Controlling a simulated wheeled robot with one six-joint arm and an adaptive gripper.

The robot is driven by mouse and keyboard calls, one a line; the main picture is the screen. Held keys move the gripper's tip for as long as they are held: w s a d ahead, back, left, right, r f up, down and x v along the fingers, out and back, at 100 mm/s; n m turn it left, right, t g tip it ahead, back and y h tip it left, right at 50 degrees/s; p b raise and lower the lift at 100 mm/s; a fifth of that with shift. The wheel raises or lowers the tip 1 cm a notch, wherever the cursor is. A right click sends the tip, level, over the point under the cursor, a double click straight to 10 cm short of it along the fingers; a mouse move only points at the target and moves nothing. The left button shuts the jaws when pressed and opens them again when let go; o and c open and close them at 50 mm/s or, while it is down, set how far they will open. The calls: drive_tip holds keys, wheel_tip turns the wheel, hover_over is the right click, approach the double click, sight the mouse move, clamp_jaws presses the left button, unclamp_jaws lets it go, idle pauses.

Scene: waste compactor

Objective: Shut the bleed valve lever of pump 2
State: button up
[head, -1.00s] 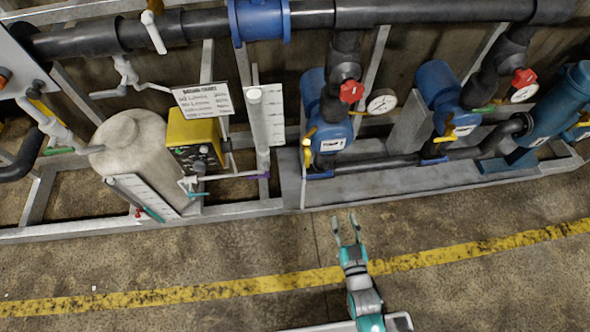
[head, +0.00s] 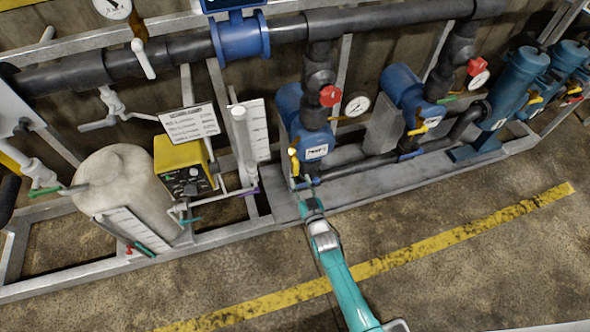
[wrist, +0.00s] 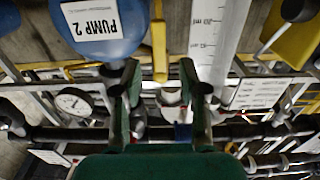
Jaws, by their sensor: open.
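Pump 2 (head: 290,105) is a blue pump body, its white label reading "PUMP 2" upside down in the wrist view (wrist: 92,25). Its yellow bleed valve lever (head: 294,160) stands roughly upright at the pump's left side. The lever also shows in the wrist view (wrist: 159,45), lined up between my fingertips but seemingly beyond them. My gripper (head: 303,184) is open and empty, just below and in front of the lever. Its two fingers show spread in the wrist view (wrist: 160,80). Contact with the lever cannot be told.
A clear graduated cylinder (head: 243,145) and a yellow control box (head: 183,165) stand left of the pump. Another blue pump (head: 405,90) stands to the right. The floor in front is free.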

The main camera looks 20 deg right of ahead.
sight(296, 170)
drive_tip(key=shift+w, duration=3.1)
clamp_jaws()
